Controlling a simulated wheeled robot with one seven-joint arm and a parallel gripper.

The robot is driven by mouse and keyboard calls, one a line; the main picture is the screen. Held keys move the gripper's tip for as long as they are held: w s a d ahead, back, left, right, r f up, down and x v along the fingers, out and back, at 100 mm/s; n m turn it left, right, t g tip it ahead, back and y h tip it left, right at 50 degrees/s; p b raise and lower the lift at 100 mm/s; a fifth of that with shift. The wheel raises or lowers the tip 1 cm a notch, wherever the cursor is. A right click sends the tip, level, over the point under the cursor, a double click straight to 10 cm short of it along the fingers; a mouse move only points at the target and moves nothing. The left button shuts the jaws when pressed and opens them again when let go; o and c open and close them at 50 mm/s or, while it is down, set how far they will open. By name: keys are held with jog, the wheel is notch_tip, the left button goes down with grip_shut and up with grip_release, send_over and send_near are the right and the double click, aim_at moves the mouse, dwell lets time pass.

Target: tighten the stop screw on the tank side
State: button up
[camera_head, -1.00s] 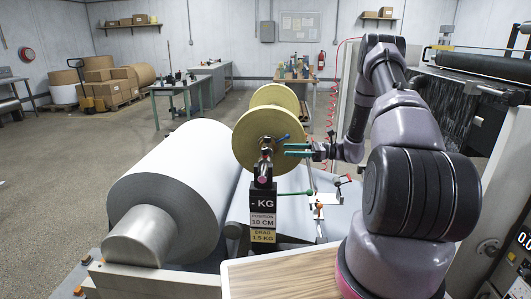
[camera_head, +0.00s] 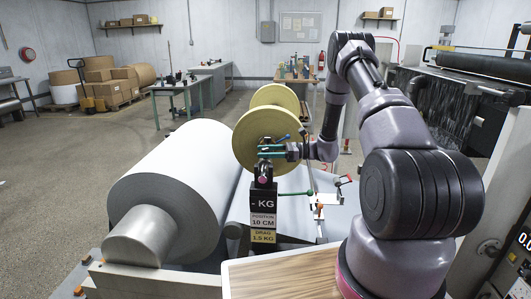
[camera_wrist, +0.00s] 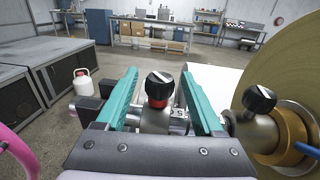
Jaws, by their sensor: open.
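In the wrist view a black knob with a white line and a red ring (camera_wrist: 159,88) stands on a metal collar on a shaft. My gripper (camera_wrist: 158,76) is open, with one teal finger on each side of this knob. I see a gap on both sides. A second black knob with a white line (camera_wrist: 259,99) stands on another metal collar at the right, beside the yellow disc (camera_wrist: 285,75). In the head view my gripper (camera_head: 270,151) is in front of the yellow disc (camera_head: 262,138), at its hub. The knobs are hard to make out there.
A large grey-white roll (camera_head: 185,180) lies left of the disc. A black sign post (camera_head: 263,205) stands just below my gripper. A green-handled lever (camera_head: 295,193) is to its right. A blue handle (camera_wrist: 304,146) sits close to the right-hand knob.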

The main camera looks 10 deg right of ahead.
grip_shut()
jog(key=shift+t, duration=0.3)
jog(key=m+t+h, duration=0.2)
jog(key=m+t, duration=0.1)
jog(key=t, duration=0.1)
jog(key=shift+m+t, duration=0.3)
jog(key=shift+m+t+h, duration=1.8)
jog(key=shift+m+t, duration=0.1)
jog(key=shift+t, duration=0.5)
grip_release()
